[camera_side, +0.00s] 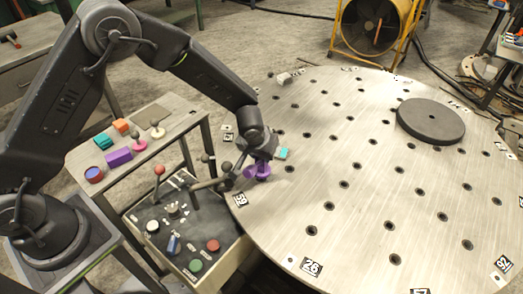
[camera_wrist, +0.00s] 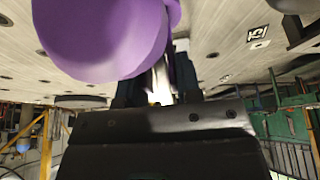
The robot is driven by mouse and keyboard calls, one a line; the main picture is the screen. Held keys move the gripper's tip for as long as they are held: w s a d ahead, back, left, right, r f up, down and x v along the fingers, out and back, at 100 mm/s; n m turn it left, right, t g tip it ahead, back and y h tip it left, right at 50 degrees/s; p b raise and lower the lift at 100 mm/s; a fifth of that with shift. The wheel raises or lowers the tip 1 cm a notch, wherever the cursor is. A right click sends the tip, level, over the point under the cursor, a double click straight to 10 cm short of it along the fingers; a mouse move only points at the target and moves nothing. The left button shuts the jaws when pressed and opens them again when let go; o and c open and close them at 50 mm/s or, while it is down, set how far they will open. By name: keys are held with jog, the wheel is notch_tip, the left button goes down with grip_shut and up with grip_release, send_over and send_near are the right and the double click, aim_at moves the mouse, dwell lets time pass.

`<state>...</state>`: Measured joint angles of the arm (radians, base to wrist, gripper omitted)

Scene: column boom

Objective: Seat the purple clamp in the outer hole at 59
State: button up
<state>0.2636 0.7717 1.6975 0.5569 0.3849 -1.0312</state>
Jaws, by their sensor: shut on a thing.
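The purple clamp (camera_side: 262,172) is at the left edge of the round steel table (camera_side: 330,130), just above the 59 label (camera_side: 241,200). My gripper (camera_side: 262,155) reaches down from above and is shut on the clamp. In the wrist view the clamp (camera_wrist: 105,40) fills the upper left, large and close, between the dark fingers (camera_wrist: 160,88). The clamp's lower end and the outer hole at 59 are hidden, so I cannot tell whether the clamp is in the hole or above it.
A teal piece (camera_side: 282,154) lies right beside my gripper. A dark round disc (camera_side: 431,121) sits on the table's far right. A control box (camera_side: 180,235) with levers and buttons stands close at the left. A side bench (camera_side: 175,140) holds several coloured parts. Much of the table's middle is clear.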

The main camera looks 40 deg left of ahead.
jog(key=shift+f, duration=0.55)
jog(key=shift+f, duration=0.35)
jog(key=shift+f, duration=0.3)
jog(key=shift+f, duration=0.35)
jog(key=o, duration=0.7)
jog(key=shift+c, duration=0.2)
jog(key=shift+r, duration=3.75)
